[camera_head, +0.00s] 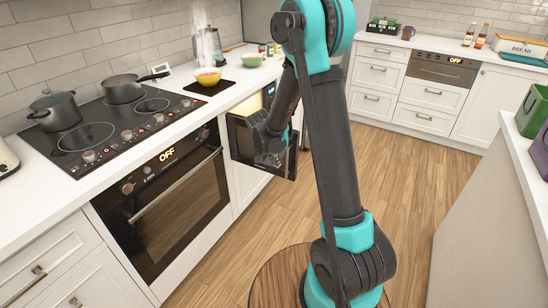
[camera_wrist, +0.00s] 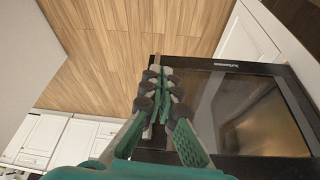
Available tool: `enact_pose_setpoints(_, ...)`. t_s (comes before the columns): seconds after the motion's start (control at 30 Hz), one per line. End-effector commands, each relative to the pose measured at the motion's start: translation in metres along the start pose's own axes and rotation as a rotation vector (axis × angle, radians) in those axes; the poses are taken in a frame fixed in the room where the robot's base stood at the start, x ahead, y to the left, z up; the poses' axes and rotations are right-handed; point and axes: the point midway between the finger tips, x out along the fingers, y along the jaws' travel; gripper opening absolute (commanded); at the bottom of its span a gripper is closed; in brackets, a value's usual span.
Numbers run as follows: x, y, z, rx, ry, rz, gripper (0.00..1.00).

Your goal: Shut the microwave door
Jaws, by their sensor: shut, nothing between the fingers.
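The microwave is built in below the counter, and its lit interior (camera_head: 246,104) shows behind the door. The microwave door (camera_head: 241,143) stands open, jutting out from the cabinet front. In the wrist view the door (camera_wrist: 215,105) is a black frame around a dark glass window, filling the right side. My gripper (camera_wrist: 161,73) is shut and empty, with its fingertips close to the door's free edge in that view. I cannot tell whether they touch it. In the head view my gripper (camera_head: 273,146) is in front of the door and hides part of it.
The oven (camera_head: 165,205) is left of the microwave. Above it are a hob (camera_head: 95,135) with two pots and a counter with bowls. Wood floor (camera_head: 420,160) is open on the right, before a white counter (camera_head: 490,215) in the right foreground.

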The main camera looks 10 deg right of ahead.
Motion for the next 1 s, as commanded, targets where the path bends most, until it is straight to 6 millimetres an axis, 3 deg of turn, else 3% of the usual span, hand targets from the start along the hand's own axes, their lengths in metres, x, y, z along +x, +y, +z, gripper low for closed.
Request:
enact_pose_setpoints(0.1,0.019,0.0,0.0,0.001,0.0,0.0,0.0)
enact_pose_setpoints(0.3,0.028,0.0,-0.026,0.003,0.0,0.0,0.0)
enact_pose_setpoints(1.0,0.034,0.001,-0.041,-0.015,0.0,-0.006,0.0)
